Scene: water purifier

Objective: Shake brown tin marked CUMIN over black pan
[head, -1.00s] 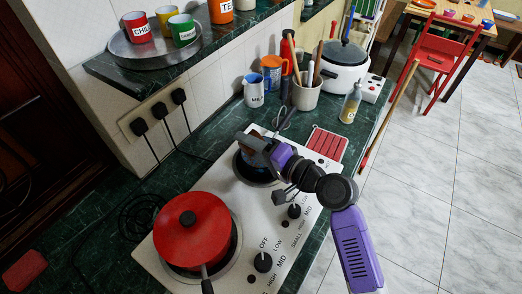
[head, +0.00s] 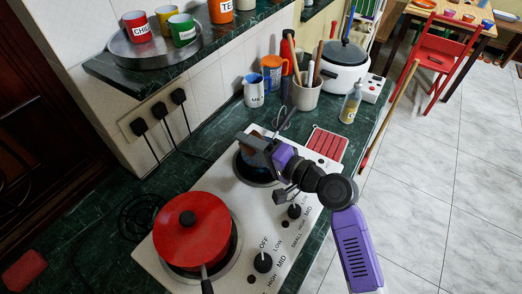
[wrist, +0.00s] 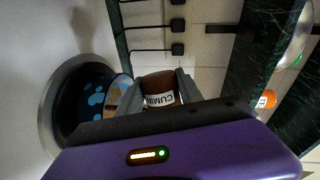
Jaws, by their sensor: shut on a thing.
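The brown tin marked CUMIN (wrist: 160,88) is between the two fingers of my gripper (wrist: 158,96) in the wrist view, its white label showing. My gripper (head: 254,145) is shut on it; in the head view the fingers largely hide the tin. The gripper is above the far hob. A dark round pan (wrist: 72,98) shows left of the tin in the wrist view, with a blue paw-print pattern and a light-coloured thing at its right side. In the head view the pan (head: 246,169) is partly hidden under my gripper. I cannot tell whether anything falls from the tin.
A red lidded pot (head: 190,228) stands on the near hob of the white stove (head: 285,234). A mug (head: 255,90), a utensil holder (head: 306,96), a glass bottle (head: 350,104) and a rice cooker (head: 342,68) stand beyond. A shelf with cups is at upper left.

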